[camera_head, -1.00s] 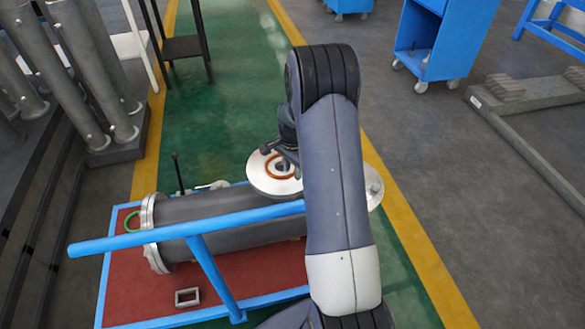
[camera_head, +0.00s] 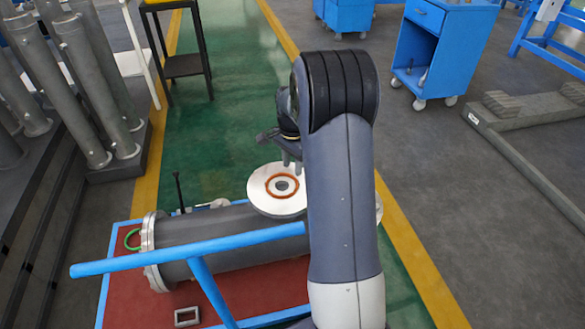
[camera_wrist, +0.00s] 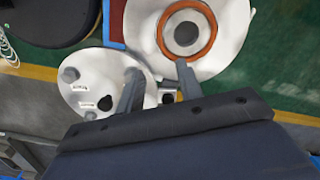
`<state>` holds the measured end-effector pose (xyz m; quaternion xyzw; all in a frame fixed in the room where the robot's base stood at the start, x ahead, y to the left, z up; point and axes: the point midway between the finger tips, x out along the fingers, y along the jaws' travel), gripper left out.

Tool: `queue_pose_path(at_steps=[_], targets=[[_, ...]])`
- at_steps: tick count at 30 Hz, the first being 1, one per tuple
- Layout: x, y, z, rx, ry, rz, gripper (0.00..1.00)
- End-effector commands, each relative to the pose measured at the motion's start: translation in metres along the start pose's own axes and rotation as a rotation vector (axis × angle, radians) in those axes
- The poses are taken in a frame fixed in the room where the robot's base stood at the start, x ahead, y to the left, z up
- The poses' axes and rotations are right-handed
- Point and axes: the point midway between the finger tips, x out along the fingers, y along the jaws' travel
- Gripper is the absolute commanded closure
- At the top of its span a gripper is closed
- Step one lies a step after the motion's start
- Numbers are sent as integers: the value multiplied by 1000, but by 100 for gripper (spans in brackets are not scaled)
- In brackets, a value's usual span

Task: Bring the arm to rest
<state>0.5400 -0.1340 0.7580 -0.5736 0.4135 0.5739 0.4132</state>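My gripper (camera_head: 291,166) hangs above the white round flange (camera_head: 259,201) in the head view, partly behind my arm. An orange ring (camera_head: 268,189) lies on the flange around its central grey hub. In the wrist view my two fingers (camera_wrist: 160,75) are spread apart with nothing held between them. The orange ring (camera_wrist: 213,35) lies past the fingertips there, on the white flange (camera_wrist: 232,50). The grey flanged shell (camera_head: 215,232) lies on its side beneath the flange. My arm hides its right end.
A cart with a red deck (camera_head: 135,303) and blue handle bar (camera_head: 130,263) bears the shell. A small metal frame (camera_head: 187,316) lies on the deck. Upright grey pipes stand at left. A black stand (camera_head: 182,66) and blue cabinet (camera_head: 428,45) stand behind. Green floor is clear beyond the cart.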

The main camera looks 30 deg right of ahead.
Motion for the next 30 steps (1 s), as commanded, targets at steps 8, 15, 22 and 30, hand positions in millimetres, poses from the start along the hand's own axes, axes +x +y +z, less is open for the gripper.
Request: queue_pose_path(at_steps=[8, 15, 22, 30], targets=[[0, 0, 0, 0, 0, 0, 65], [22, 0, 0, 0, -1, 2, 65], [67, 0, 0, 0, -2, 3, 65], [107, 0, 0, 0, -1, 1, 65]])
